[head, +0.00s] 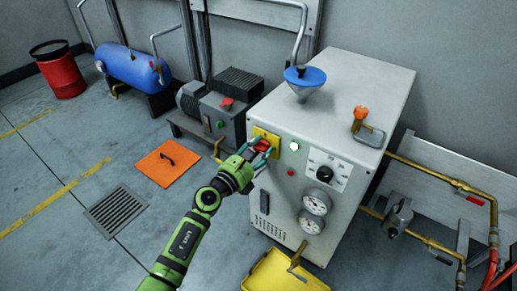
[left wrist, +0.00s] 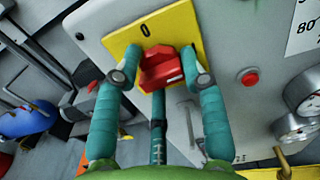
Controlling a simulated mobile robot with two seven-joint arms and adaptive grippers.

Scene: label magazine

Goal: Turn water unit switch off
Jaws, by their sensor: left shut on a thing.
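The water unit (head: 345,95) is a large light-grey cabinet in the middle of the head view. A red rotary switch (head: 262,145) sits on a yellow plate (head: 266,135) at the upper left of its front. In the left wrist view the red switch (left wrist: 160,70) is close, with a "0" at the top of its yellow plate (left wrist: 180,24). My left gripper (head: 261,149) reaches in from below, its teal fingers (left wrist: 161,78) shut around the switch handle, one on each side. The fingers hide part of the switch, and I cannot tell its exact setting. My right gripper is not in view.
A white lamp (head: 294,146), a dial panel (head: 325,170) and two gauges (head: 316,202) are right of the switch. A yellow tray (head: 262,277) lies below. A motor unit (head: 222,115) stands left. An orange floor plate (head: 165,163) and a drain grate (head: 116,210) lie on open floor.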

